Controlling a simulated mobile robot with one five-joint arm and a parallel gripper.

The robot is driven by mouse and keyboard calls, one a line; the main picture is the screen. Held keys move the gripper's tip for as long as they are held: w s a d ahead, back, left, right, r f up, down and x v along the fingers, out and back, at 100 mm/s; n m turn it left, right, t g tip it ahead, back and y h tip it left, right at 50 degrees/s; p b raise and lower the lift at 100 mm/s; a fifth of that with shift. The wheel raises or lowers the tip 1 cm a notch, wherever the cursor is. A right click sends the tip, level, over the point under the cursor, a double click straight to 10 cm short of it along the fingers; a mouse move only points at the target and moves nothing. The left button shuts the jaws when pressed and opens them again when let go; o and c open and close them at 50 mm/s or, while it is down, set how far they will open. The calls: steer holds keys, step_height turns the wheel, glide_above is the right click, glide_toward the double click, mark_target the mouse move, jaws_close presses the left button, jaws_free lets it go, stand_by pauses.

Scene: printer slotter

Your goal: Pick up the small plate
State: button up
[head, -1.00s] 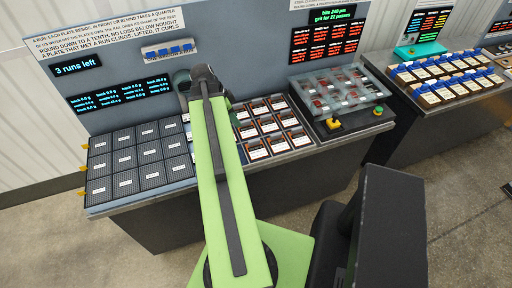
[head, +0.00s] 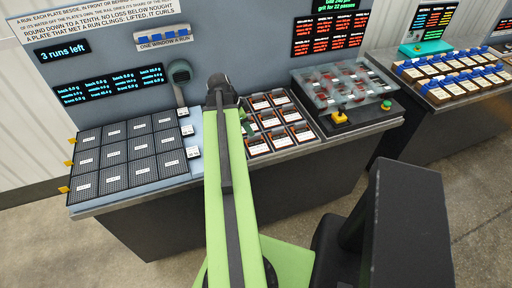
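I cannot tell for certain which piece is the small plate. Several small dark plates with white labels and orange edging (head: 272,118) lie in rows on the bench, right of my arm. Several larger dark textured squares with white labels (head: 112,157) form a grid at the left. Small pieces with white labels (head: 188,130) stand in a column between that grid and my arm. My green arm reaches over the bench, its dark far joint at the wall side of the labelled rows. My gripper is mostly hidden behind the arm; its fingers cannot be made out.
A clear-lidded box (head: 340,85) with red pieces sits on a dark base with a yellow knob (head: 340,118) and a green button. A grey rounded device (head: 180,73) stands at the back. Another bench with blue-topped blocks (head: 440,78) is at the right. Screens line the wall.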

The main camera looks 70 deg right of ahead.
mark_target(257, 143)
steer(key=b+x, duration=0.4)
steer(key=x, duration=0.1)
steer(key=shift+s+f+b, duration=0.1)
steer(key=shift+b, duration=0.3)
jaws_close()
